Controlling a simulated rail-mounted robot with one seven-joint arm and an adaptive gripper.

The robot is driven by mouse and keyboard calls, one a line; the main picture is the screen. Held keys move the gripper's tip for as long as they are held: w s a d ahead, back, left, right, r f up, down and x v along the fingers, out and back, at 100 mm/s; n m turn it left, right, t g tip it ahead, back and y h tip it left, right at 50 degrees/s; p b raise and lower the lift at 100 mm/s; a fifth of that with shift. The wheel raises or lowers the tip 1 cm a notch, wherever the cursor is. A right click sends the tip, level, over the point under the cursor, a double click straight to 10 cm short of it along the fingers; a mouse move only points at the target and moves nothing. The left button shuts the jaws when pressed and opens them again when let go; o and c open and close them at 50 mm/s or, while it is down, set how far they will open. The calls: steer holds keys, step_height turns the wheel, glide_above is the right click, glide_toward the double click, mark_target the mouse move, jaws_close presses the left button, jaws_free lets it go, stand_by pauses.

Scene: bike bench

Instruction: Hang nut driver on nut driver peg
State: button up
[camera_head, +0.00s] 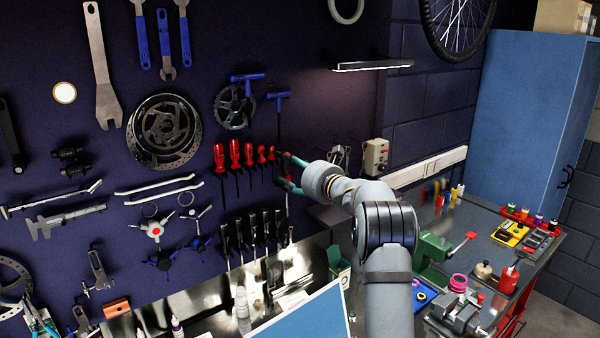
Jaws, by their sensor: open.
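My gripper (279,168) is at the dark wall panel, at the right end of a row of red-handled drivers (235,155). Its two green fingers are spread apart, one above the other, and point left toward the wall. A slim tool with a red part and a thin shaft (287,203) shows upright at the fingers, partly hidden by them. It may be the nut driver, but I cannot tell for sure. Whether it rests on a peg or touches the fingers cannot be told. The nut driver peg cannot be made out behind my gripper.
Blue T-handle tools (278,95) hang just above my gripper. A row of dark-handled tools (253,230) hangs below. A lit shelf (372,65) juts out at upper right. A green vise (435,248) stands on the bench at right. A blue cabinet (525,120) stands beyond.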

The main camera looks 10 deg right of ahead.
steer(key=v, duration=1.1)
steer(key=shift+s+r, duration=0.1)
steer(key=x, duration=1.2)
steer(key=shift+s+d+r, duration=0.15)
steer(key=shift+s+r, duration=0.1)
steer(key=shift+r, duration=0.05)
steer(key=shift+s+d+r, duration=0.2)
steer(key=shift+s+r, duration=0.05)
steer(key=shift+s, duration=0.35)
steer(key=shift+w+f, duration=0.1)
steer(key=shift+w, duration=0.05)
steer(key=shift+w+a, duration=0.1)
